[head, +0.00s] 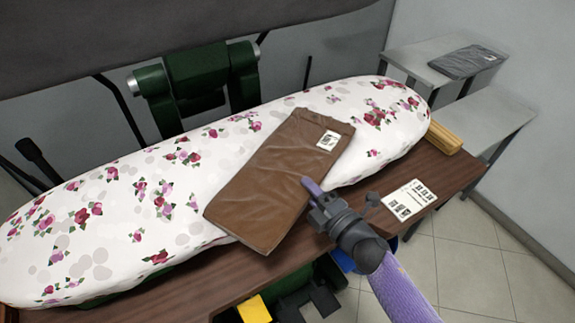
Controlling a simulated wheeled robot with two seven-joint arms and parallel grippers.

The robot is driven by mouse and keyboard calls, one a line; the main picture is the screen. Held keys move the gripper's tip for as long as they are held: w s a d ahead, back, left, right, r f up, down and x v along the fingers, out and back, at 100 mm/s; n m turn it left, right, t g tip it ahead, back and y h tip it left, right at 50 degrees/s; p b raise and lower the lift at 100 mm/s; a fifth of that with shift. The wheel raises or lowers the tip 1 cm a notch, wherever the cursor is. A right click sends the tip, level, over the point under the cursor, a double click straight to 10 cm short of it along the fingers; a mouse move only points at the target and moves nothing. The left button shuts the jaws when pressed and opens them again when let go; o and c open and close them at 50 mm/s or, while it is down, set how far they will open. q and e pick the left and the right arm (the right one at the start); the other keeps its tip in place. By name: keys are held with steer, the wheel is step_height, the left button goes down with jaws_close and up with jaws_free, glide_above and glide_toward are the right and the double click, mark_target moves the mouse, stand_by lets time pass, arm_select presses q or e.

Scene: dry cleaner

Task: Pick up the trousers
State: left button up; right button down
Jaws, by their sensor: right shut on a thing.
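The trousers (272,187) are a folded brown bundle with a small white label near the top right corner. They lie at a slant across the flowered ironing board, and their lower end reaches past its front edge. My right gripper (312,190) is at the right edge of the trousers, shut on that edge. Its fingers partly cover the cloth there. My left gripper is not in view.
The flowered ironing board (130,200) stands on a brown wooden table (455,175). A white printed card (408,200) and a yellow-tan object (444,138) are on the table at right. Grey shelves (500,110) at the back right hold a dark folded item (467,61).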

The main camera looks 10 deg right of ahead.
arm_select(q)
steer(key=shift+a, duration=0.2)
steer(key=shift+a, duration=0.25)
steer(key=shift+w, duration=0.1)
